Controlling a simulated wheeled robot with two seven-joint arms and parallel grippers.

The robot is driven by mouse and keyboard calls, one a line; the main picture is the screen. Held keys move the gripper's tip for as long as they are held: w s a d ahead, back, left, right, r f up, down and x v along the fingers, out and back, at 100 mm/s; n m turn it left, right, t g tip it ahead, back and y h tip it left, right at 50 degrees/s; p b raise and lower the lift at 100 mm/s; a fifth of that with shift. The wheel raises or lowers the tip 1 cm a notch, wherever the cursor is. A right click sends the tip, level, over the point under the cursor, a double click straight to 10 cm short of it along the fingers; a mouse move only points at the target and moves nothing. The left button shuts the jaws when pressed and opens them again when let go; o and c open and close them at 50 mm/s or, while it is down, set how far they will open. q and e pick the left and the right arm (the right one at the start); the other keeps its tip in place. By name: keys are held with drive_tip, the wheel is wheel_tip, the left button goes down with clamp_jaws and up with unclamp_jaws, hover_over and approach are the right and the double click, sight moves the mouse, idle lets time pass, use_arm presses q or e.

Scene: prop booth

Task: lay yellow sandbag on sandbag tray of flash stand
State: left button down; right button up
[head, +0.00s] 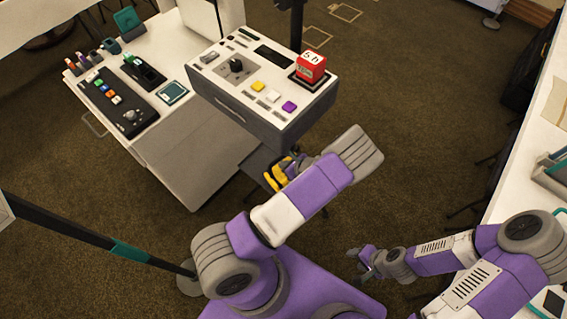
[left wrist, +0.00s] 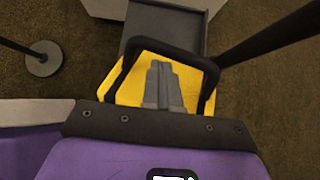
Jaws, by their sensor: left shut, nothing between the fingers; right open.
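The yellow sandbag (left wrist: 124,88) with a black handle fills the middle of the left wrist view. In the head view the yellow sandbag (head: 275,180) shows partly behind my left arm. A dark grey tray (left wrist: 165,27), apparently the sandbag tray, lies just beyond it; the bag overlaps its near edge in the picture. Whether they touch I cannot tell. My left gripper (left wrist: 164,84) is shut, its grey fingers in front of the bag and within the handle's outline, with nothing between them. My right gripper (head: 363,264) is open and empty, low over the floor.
A dark pole (left wrist: 270,38) slants at the right of the left wrist view. A grey-white console (head: 225,95) with a red timer (head: 311,66) stands beyond my left arm. A white counter (head: 515,170) runs along the right. Carpet between is mostly clear.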

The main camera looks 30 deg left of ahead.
use_arm(q)
drive_tip(key=d, duration=0.3)
drive_tip(key=shift+s+d+r+p, duration=0.15)
drive_tip(key=shift+d+r+p, duration=0.05)
drive_tip(key=shift+r+p, duration=0.15)
drive_tip(key=p+v, duration=0.3)
drive_tip(key=v, duration=0.7)
drive_tip(key=s+d+f+n+t+y+b, duration=0.1)
drive_tip(key=s+d+f+n+t+b, duration=0.2)
drive_tip(key=s+f+n+t, duration=0.35)
drive_tip(key=s+d+f+n+t+y+b, duration=0.1)
drive_tip(key=s+d+f+n+t+b, duration=0.2)
drive_tip(key=f+t, duration=0.5)
drive_tip(key=w+a+f+g, duration=0.1)
drive_tip(key=w+a, duration=0.7)
drive_tip(key=a, duration=0.1)
drive_tip(key=shift+w+a, duration=0.2)
drive_tip(key=shift+a, duration=0.2)
